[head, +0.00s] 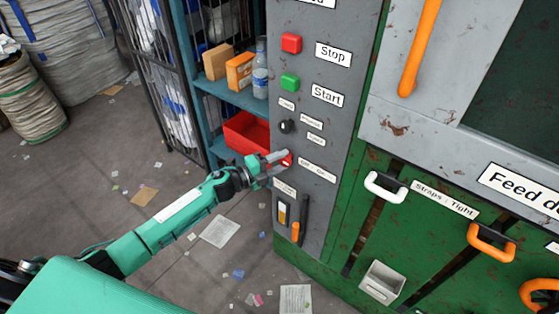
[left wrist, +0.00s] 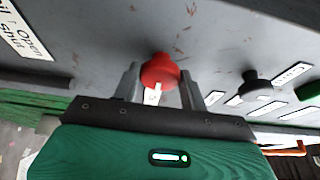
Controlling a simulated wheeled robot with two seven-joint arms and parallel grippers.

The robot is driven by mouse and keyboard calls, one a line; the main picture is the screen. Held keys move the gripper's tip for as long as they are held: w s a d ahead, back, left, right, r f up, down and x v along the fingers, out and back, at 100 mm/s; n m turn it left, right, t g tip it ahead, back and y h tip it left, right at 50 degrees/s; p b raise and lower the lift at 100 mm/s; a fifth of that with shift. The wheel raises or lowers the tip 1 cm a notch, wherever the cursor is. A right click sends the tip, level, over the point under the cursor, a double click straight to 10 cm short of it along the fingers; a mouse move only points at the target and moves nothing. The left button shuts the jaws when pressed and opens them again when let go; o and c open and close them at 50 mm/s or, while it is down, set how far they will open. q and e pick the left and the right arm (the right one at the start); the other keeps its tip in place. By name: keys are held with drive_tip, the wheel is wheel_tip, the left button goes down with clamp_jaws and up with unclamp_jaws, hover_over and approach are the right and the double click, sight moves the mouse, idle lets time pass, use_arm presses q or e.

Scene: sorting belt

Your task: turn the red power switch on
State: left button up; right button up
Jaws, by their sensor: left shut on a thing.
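The red power switch (head: 287,160) is a small red rotary knob on the grey control panel (head: 328,128), below the black knob. It also shows in the left wrist view (left wrist: 160,71), with a white mark on its lower face. My left gripper (head: 279,161) reaches the panel from the left and is shut on the red switch. In the left wrist view its two fingers stand on either side of the knob, and the gripper body hides the lower part of the panel. My right gripper is in neither view.
Above the switch are a black knob (head: 286,126), a green start button (head: 290,82) and a red stop button (head: 292,43). An orange-handled lever (head: 296,232) is below. A shelf with a red bin (head: 247,131) stands behind my gripper, left of the panel.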

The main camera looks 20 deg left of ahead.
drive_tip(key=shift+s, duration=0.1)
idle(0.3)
use_arm(q)
drive_tip(key=o, duration=0.9)
drive_tip(key=shift+o, duration=0.2)
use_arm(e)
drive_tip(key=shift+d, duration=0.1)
use_arm(q)
drive_tip(key=shift+s+a, duration=0.1)
drive_tip(key=shift+s, duration=0.05)
drive_tip(key=b+v, duration=0.2)
drive_tip(key=v, duration=1.1)
drive_tip(key=shift+s+a, duration=0.15)
drive_tip(key=shift+a, duration=0.05)
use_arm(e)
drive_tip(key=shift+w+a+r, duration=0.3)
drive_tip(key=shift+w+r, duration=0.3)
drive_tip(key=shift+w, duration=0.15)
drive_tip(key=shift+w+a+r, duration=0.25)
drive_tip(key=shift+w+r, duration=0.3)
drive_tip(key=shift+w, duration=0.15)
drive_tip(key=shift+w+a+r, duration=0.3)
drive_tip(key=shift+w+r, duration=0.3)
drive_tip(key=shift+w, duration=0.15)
use_arm(q)
drive_tip(key=shift+f, duration=0.1)
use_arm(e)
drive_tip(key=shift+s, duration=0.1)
